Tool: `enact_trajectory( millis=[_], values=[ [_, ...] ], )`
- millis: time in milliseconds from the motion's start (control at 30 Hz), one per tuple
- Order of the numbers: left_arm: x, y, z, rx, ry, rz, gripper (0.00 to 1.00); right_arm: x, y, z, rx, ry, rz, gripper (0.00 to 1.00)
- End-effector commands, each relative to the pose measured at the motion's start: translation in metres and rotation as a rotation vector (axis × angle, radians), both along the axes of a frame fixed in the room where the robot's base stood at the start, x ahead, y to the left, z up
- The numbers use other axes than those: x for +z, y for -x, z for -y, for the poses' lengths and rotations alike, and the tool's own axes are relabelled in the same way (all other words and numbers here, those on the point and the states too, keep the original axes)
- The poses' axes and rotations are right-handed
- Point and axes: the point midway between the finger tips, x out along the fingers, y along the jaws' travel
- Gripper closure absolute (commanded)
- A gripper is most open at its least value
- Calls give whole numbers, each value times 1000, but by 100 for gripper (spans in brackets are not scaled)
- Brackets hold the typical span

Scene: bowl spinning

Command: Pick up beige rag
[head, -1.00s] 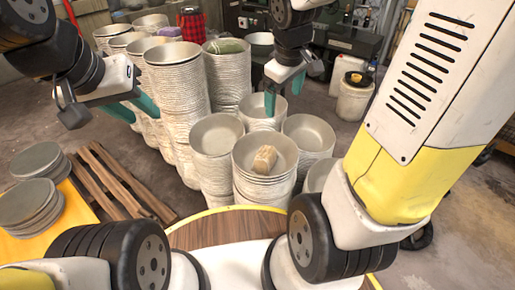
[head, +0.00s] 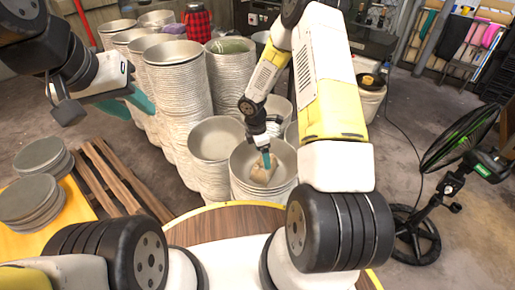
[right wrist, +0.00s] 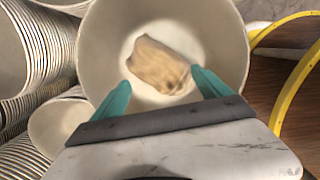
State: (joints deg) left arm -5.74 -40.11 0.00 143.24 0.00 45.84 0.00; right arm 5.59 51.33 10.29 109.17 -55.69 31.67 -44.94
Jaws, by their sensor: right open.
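The beige rag (head: 259,174) lies crumpled in the top bowl (head: 236,160) of a stack in front of me. In the right wrist view the rag (right wrist: 158,65) lies on the bowl's floor, beyond and between the two teal fingertips. My right gripper (head: 266,158) is over that bowl, close above the rag; it is open and empty, and its fingers (right wrist: 160,92) stand apart. The arm hides part of the bowl in the head view. My left gripper (head: 140,100) is at the upper left, away from the rag, with teal fingers; its gap is not clear.
Tall bowl stacks (head: 180,85) stand behind and left of the rag's stack. A wooden pallet (head: 115,180) and a yellow surface with grey discs (head: 32,200) are at left. A green fan (head: 455,140) stands at right. A round wooden top with yellow rim (head: 225,228) is close in front.

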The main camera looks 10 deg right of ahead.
Motion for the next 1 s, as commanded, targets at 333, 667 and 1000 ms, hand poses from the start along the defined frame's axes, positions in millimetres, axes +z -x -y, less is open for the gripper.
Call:
enact_trajectory(
  millis=[333,667,1000],
  values=[
    [0,0,0,0,0,0,64,-47,2,10,-3,0,-2,13],
    [0,0,0,0,0,0,64,-57,1,11,-4,0,2,13],
    [0,0,0,0,0,0,64,-57,1,11,-4,1,1,74]
  ],
)
